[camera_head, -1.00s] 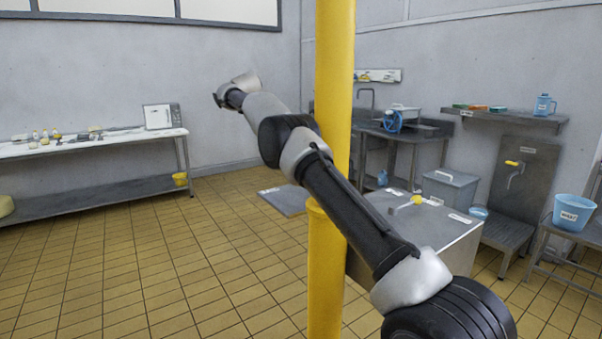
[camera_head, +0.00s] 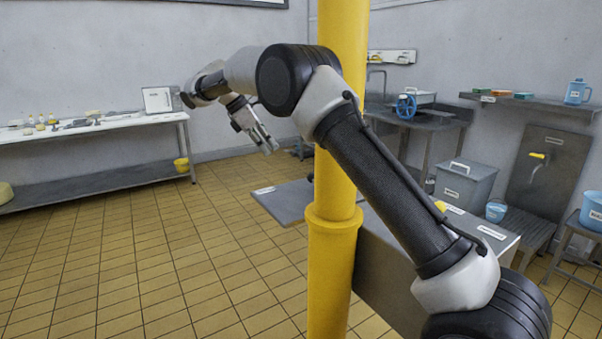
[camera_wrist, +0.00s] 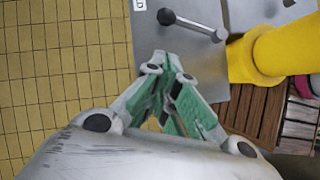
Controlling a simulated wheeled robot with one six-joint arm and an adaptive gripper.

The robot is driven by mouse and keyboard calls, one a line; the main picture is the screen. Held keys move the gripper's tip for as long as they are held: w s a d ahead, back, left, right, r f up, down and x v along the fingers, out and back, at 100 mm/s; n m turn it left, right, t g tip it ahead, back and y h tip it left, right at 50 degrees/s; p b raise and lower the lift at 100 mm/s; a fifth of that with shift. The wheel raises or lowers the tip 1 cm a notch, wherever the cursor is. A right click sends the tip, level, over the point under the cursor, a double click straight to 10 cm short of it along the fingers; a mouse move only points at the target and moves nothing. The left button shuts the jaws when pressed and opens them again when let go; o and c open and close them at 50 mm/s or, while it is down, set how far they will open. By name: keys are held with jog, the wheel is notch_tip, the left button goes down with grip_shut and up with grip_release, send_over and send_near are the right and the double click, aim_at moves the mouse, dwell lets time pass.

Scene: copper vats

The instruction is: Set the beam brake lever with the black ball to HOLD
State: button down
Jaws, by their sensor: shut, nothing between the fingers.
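The beam brake lever with the black ball (camera_wrist: 166,16) shows at the top of the wrist view. Its pale rod (camera_wrist: 195,25) runs right and slightly down to a pivot on a grey plate (camera_wrist: 200,75). A white label (camera_wrist: 139,5) ending in "D" lies left of the ball, cut off by the frame. My gripper (camera_wrist: 163,62) is shut and empty, apart from the ball and below it in the picture. In the head view my gripper (camera_head: 270,147) hangs above the left part of the grey plate (camera_head: 285,203). My arm and the yellow post hide much there.
A yellow post (camera_head: 335,180) stands close beside the plate and my arm; it also shows in the wrist view (camera_wrist: 285,45). A yellow-knobbed handle (camera_head: 440,206) is on the metal box behind my arm.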

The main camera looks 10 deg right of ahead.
jog(key=x, duration=1)
jog(key=shift+d, duration=0.2)
jog(key=shift+d+f, duration=0.25)
jog(key=shift+d, duration=0.3)
jog(key=shift+d+f, duration=0.25)
jog(key=shift+d, duration=0.35)
jog(key=shift+d+f, duration=0.2)
jog(key=shift+d, duration=0.3)
